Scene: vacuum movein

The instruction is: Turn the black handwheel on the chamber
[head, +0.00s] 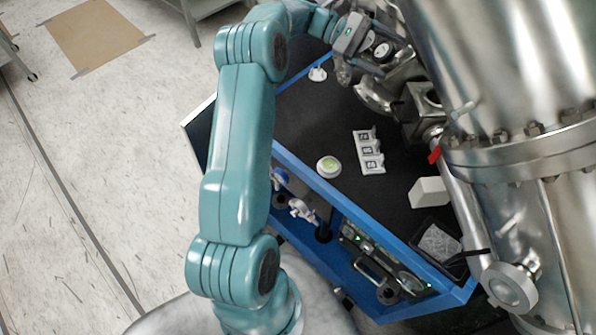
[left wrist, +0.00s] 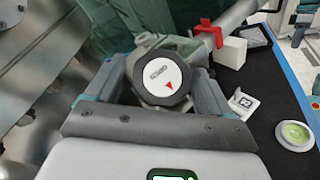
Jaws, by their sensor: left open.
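The black handwheel (left wrist: 163,80) has a white round face with a red triangle and shows in the middle of the left wrist view. In the head view its white face (head: 382,50) shows small beside my gripper, partly hidden. My left gripper (left wrist: 155,88) is open, with one finger on each side of the handwheel. I cannot tell whether the fingers touch its rim. In the head view my left gripper (head: 370,56) is at the upper right, close to the metal chamber (head: 500,70).
A black-topped cart with a blue edge (head: 330,190) stands below. On it are a round green-faced disc (head: 328,166), a white bracket strip (head: 369,151), a white block (head: 428,192) and a dark tray (head: 440,243). A red tag (head: 434,154) is on the pipework. Open floor lies left.

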